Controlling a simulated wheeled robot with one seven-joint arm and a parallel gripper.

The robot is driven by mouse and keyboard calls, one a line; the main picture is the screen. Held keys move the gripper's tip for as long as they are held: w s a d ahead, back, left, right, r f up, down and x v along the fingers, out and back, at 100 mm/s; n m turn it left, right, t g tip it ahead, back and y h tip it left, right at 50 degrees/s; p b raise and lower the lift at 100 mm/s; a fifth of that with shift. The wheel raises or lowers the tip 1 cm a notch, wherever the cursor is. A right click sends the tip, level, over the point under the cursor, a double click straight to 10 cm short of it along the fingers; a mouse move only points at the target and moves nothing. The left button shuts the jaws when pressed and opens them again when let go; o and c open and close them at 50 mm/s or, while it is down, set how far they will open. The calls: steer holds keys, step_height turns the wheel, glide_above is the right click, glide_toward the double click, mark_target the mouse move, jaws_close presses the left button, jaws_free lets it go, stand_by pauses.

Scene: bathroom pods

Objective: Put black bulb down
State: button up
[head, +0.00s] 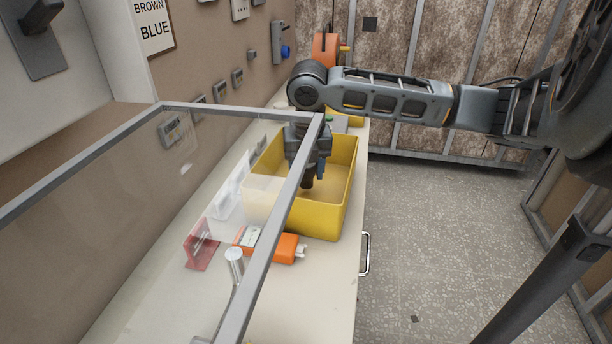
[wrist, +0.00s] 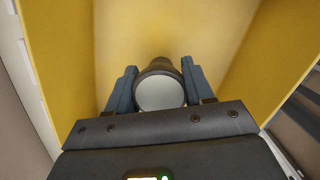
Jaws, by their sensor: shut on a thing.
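The black bulb (wrist: 160,92) is held between the two blue-grey fingers of my gripper (wrist: 160,90) in the wrist view, its round pale end facing the camera. In the head view my gripper (head: 308,170) points down inside the yellow bin (head: 337,217), and the dark lower end of the bulb (head: 307,183) shows below it. The bin's yellow walls surround the bulb in the wrist view. I cannot tell whether the bulb touches the bin floor.
An orange device (head: 285,248) and a red holder (head: 201,250) stand in front of the bin on the pale counter (head: 325,290). A grey-framed clear panel (head: 262,265) crosses the near side. An orange object (head: 325,47) stands at the back. Open floor (head: 440,240) lies to the right.

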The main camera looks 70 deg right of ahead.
mark_target(308, 167)
steer(key=shift+f, duration=0.9)
steer(key=shift+f, duration=0.2)
steer(key=o, duration=1.2)
steer(key=r, duration=0.4)
steer(key=a+r, duration=0.1)
steer(key=r, duration=0.7)
steer(key=shift+s+a+r, duration=0.15)
steer(key=shift+s+a, duration=0.15)
steer(key=shift+s, duration=0.1)
